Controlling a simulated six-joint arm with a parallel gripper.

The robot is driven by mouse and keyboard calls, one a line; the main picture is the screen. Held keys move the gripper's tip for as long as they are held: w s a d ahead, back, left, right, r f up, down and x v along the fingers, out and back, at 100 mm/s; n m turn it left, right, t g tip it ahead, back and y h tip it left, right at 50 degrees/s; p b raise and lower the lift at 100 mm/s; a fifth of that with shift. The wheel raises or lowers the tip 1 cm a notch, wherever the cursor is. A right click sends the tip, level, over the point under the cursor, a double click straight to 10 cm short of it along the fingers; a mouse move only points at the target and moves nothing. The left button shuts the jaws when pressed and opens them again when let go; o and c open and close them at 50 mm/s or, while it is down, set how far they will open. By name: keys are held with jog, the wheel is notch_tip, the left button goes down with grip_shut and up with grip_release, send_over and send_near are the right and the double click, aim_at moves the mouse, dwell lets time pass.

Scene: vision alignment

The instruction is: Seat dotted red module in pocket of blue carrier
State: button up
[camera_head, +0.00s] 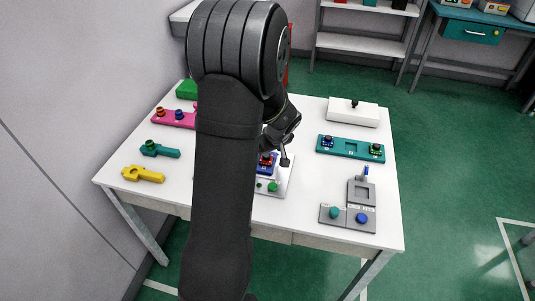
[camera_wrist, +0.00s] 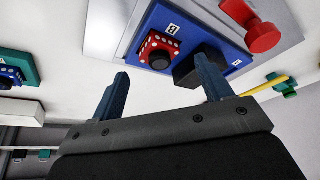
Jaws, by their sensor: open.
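The blue carrier (camera_head: 264,170) lies on a pale fixture near the table's middle, partly hidden by my arm; it also shows in the wrist view (camera_wrist: 147,24). The dotted red module (camera_wrist: 160,48), with white dots and a black round knob, is on the carrier beside a white label; in the head view it is a small red patch (camera_head: 266,159). A dark block or recess (camera_wrist: 190,70) lies beside it, partly behind a finger. I cannot tell how deep the module sits. My gripper (camera_wrist: 161,68) is open and empty, its fingers apart near the module; its end shows in the head view (camera_head: 284,158).
A teal carrier (camera_head: 352,147) with two modules and a grey fixture (camera_head: 360,193) stand right. A white box (camera_head: 353,112) stands behind. A pink carrier (camera_head: 174,118), a teal part (camera_head: 160,150) and a yellow part (camera_head: 143,174) lie left. A red knob (camera_wrist: 263,37) rises beside the blue carrier.

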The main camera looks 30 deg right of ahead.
jog(key=v, duration=0.9)
jog(key=shift+r, duration=0.3)
jog(key=shift+s, duration=0.15)
jog(key=x, duration=1.2)
jog(key=shift+r, duration=1.2)
